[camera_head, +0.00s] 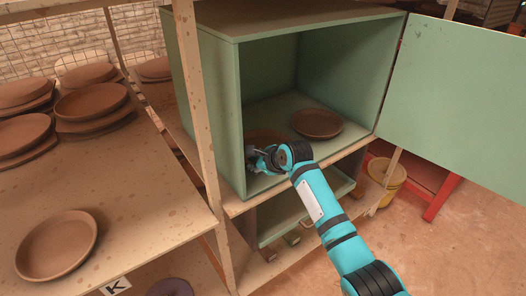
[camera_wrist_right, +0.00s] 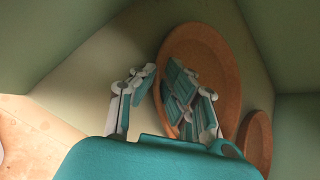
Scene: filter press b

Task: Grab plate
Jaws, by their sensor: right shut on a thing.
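A brown clay plate (camera_head: 265,136) is inside the green cabinet at the front left, partly hidden by my right gripper (camera_head: 264,160). In the right wrist view this plate (camera_wrist_right: 207,50) is large, and my right gripper (camera_wrist_right: 161,82) is shut on its near rim, one finger on each side. A second brown plate (camera_head: 317,123) lies flat on the cabinet floor, to the right and farther back. It shows partly in the right wrist view (camera_wrist_right: 257,142). My left gripper is not in view.
The green cabinet (camera_head: 222,100) has its door (camera_head: 460,95) swung open to the right. A wooden post (camera_head: 194,90) stands close at its left. The left shelf (camera_head: 150,190) carries several stacked plates (camera_head: 92,101) and a single plate (camera_head: 57,245). A yellow bucket (camera_head: 385,178) stands at right.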

